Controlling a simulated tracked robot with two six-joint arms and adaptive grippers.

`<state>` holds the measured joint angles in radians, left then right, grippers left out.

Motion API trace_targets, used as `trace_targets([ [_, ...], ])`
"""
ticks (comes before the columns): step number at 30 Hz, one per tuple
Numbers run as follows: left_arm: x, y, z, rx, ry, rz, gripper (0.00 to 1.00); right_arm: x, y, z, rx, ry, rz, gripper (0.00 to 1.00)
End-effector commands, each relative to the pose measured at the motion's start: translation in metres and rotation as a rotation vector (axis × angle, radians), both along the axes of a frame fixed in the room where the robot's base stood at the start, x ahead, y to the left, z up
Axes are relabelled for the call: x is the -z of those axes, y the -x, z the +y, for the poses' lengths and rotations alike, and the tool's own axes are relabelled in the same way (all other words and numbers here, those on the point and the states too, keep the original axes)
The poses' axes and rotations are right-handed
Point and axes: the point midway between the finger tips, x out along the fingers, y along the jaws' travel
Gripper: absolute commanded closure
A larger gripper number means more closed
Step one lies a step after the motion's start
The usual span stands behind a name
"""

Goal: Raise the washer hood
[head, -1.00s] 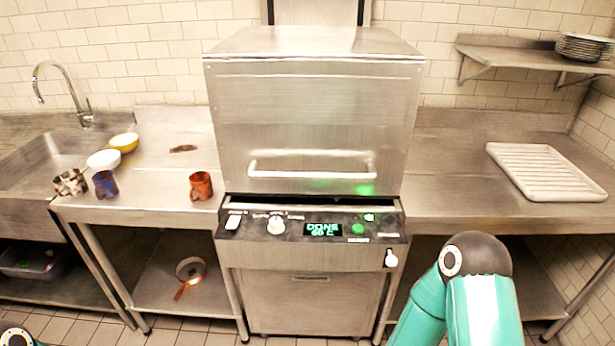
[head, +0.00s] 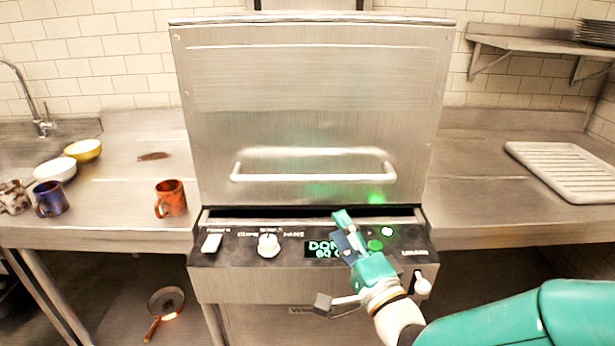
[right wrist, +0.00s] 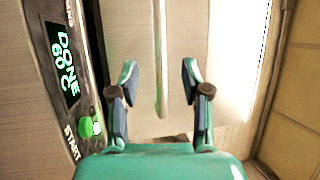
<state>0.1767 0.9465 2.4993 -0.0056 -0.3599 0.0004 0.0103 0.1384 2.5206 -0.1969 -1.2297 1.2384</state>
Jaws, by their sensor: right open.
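The washer hood (head: 310,110) is a brushed steel box, lowered onto the washer body above the control panel (head: 225,255). A pale horizontal bar handle (head: 313,178) runs across its lower front. My right gripper (head: 343,228) is in front of the panel, below the right part of the handle. It is open and empty. In the right wrist view the handle (right wrist: 160,60) shows beyond and between the open fingers (right wrist: 158,80), with no visible contact. My left gripper is not in view.
The panel display (head: 322,248) reads DONE, partly covered by my gripper. An orange mug (head: 170,198), a blue mug (head: 50,199) and bowls (head: 83,150) stand on the left counter. A white ribbed rack (head: 565,170) lies on the right counter, and plates sit on a shelf (head: 530,45).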

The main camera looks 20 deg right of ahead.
Motion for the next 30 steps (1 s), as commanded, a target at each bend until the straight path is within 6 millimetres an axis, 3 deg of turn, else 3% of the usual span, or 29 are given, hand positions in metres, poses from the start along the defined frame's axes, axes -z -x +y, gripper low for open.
trace_targets([
  [3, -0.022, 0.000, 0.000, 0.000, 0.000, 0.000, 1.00, -0.007, -0.014, 0.002, 0.000, 0.001, 0.006, 0.53],
  [21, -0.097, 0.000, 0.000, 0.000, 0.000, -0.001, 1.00, -0.027, -0.130, 0.014, 0.003, 0.003, 0.005, 0.53],
  [30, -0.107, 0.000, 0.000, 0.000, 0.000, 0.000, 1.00, -0.027, -0.151, 0.016, 0.003, 0.003, 0.004, 0.53],
])
